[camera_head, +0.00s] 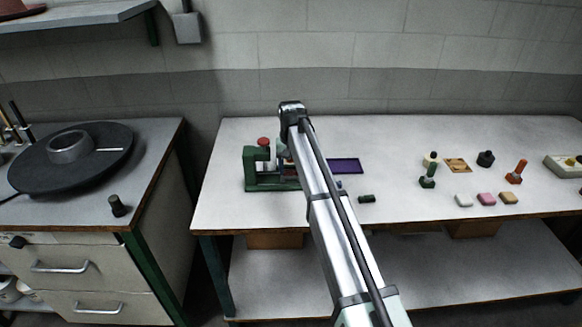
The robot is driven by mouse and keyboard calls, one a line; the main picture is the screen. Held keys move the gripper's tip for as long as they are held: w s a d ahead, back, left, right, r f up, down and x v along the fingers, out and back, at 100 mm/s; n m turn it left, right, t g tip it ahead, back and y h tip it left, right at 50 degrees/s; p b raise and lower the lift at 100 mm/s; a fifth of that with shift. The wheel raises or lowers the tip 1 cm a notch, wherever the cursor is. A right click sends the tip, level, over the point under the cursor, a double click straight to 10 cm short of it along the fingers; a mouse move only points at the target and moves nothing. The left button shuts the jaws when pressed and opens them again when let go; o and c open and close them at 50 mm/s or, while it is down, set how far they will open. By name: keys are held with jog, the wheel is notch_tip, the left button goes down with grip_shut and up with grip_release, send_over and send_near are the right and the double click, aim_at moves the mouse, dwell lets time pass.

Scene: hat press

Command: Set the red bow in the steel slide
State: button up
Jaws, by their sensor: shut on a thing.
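My arm (318,185) reaches from the bottom of the view to the green press (265,180) on the long table and bends down at its far end. My gripper (284,158) is mostly hidden behind the arm, close against the right side of the press. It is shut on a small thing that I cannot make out. I cannot pick out the red bow for certain. The steel slide is not clearly visible; the arm covers that part of the press.
A red knob (264,142) tops the press. A dark purple tray (346,166) and a dark cylinder (367,199) lie right of the arm. Stamps, a pink block (486,199) and others stand farther right. A black round plate (72,160) sits on the left cabinet.

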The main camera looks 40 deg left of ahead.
jog(key=shift+f, duration=0.35)
dwell(0.3)
jog(key=o, duration=1.1)
jog(key=shift+r, duration=0.1)
notch_tip(320, 180, up, 14)
jog(key=shift+f, duration=0.2)
